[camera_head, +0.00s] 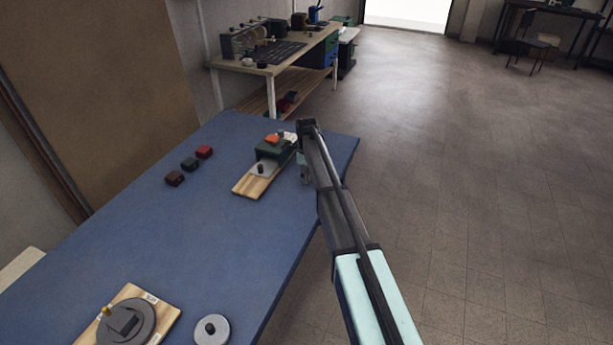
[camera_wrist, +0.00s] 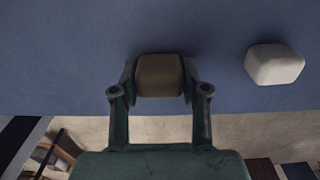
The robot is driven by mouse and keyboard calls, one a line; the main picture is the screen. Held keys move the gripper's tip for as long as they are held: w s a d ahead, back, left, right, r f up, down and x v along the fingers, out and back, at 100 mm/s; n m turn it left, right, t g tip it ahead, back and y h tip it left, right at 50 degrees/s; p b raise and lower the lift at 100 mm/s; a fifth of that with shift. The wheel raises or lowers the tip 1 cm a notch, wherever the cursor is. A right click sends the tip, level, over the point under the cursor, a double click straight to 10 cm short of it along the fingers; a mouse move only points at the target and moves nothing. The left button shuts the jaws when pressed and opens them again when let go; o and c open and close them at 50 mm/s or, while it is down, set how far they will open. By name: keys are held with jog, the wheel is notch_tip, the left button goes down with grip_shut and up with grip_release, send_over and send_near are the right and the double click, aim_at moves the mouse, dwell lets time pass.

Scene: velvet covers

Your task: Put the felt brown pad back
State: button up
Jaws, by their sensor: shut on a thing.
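A small brown pad (camera_wrist: 159,76) sits between the two fingers of my gripper (camera_wrist: 158,82) in the wrist view, with the blue table surface behind it. My gripper is shut on this pad. In the head view my gripper (camera_head: 304,172) is at the far right edge of the blue table, beside the wooden board (camera_head: 244,187); the held pad is not clear there. A green block (camera_head: 270,150) with an orange piece (camera_head: 272,139) on top stands on that board. Another dark brown pad (camera_head: 174,178) lies on the table to the left.
A green pad (camera_head: 189,163) and a red pad (camera_head: 204,152) lie in a row with the dark brown one. A pale block (camera_wrist: 274,65) shows right of the held pad. A grey disc (camera_head: 211,330) and a round fixture (camera_head: 127,325) are at the front. The table's middle is clear.

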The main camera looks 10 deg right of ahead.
jog(key=shift+f, duration=0.45)
jog(key=shift+f, duration=0.1)
jog(key=o, duration=1.1)
notch_tip(320, 180, up, 12)
jog(key=b, duration=0.3)
jog(key=shift+w, duration=0.1)
